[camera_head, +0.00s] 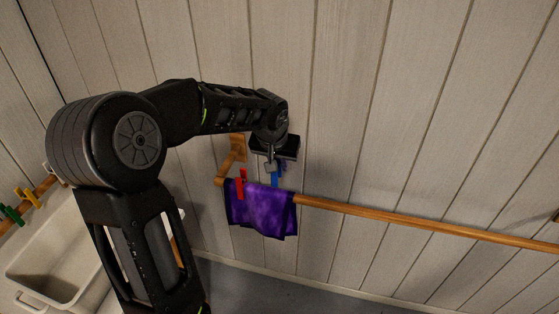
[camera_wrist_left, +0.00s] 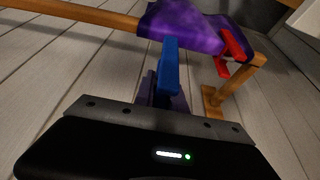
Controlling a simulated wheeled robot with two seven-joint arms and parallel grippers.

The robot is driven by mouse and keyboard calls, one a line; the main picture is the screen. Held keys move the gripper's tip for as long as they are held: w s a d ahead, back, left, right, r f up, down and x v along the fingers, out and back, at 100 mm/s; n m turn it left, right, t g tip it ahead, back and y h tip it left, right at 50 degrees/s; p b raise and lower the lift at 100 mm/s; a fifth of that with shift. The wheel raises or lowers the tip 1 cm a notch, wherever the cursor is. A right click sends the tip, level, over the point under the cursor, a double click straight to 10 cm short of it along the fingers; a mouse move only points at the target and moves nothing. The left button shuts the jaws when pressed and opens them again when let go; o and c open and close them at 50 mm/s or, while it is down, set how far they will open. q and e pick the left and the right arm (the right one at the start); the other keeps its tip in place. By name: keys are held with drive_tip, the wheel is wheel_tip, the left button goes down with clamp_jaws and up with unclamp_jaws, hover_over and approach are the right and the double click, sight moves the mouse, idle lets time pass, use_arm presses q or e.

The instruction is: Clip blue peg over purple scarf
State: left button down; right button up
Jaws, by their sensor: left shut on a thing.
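The purple scarf (camera_head: 262,212) hangs folded over a wooden rail at its bracket end; it also shows at the top of the left wrist view (camera_wrist_left: 185,24). My left gripper (camera_head: 272,168) is shut on the blue peg (camera_head: 276,177). In the left wrist view the blue peg (camera_wrist_left: 169,65) points at the scarf, and its tip overlaps the scarf's edge. I cannot tell whether it grips the cloth. A red peg (camera_head: 241,184) is on the scarf beside it, left in the head view. My right gripper is not in view.
The wooden rail (camera_head: 400,217) runs bare to the right along a plank wall, held by a wooden bracket (camera_head: 237,150). A pale basin (camera_head: 50,260) stands at lower left. Yellow (camera_head: 32,197) and green (camera_head: 10,214) pegs sit on another rail at far left.

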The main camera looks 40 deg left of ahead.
use_arm(q)
wheel_tip(320, 180, down, 8)
drive_tip(key=b, duration=0.5)
drive_tip(key=shift+r, duration=0.2)
drive_tip(key=shift+f+b, duration=0.3)
drive_tip(key=shift+b, duration=0.35)
idle(0.9)
drive_tip(key=c, duration=1.3)
unclamp_jaws()
drive_tip(key=shift+v, duration=3.9)
